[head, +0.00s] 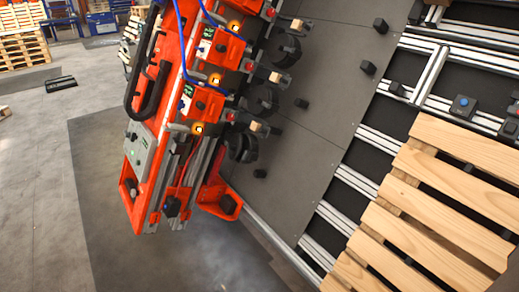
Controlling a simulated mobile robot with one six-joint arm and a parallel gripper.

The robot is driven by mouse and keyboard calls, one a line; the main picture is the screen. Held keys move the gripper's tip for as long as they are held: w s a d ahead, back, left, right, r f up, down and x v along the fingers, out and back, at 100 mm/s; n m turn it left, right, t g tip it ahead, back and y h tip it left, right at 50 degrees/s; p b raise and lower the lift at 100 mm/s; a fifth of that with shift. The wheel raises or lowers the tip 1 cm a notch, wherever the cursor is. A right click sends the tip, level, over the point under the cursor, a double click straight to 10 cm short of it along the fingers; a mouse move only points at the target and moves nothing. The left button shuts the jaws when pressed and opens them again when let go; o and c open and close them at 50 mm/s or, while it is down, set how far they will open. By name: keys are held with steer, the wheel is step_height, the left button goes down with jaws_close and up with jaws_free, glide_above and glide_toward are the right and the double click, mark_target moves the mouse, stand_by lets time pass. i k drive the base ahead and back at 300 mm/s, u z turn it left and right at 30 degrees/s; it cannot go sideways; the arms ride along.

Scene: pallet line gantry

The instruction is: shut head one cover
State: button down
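An orange gantry beam (150,180) runs up the left middle of the tilted head view. Several orange head units sit along it; a lower one (205,103), a middle one (226,48) and an upper one (244,13) show best. Each has a small display, a round orange-lit part and dark round rollers (243,147) beside it. I cannot tell which unit is head one, or whether its cover is open. An orange bracket-like part (220,202) sticks out at the beam's lower end. My gripper is not in view.
A wooden slatted pallet (447,190) lies on the metal-railed bed at right. A grey plate with black pegs (325,90) lies between it and the heads. Stacked pallets (22,45) stand far left.

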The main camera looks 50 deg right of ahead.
mark_target(235, 145)
steer(key=z, duration=0.1)
steer(key=k, duration=0.65)
steer(key=z, duration=0.2)
steer(key=i, duration=1.6)
steer(key=u, duration=0.7)
steer(key=i, duration=0.55)
steer(key=u, duration=0.2)
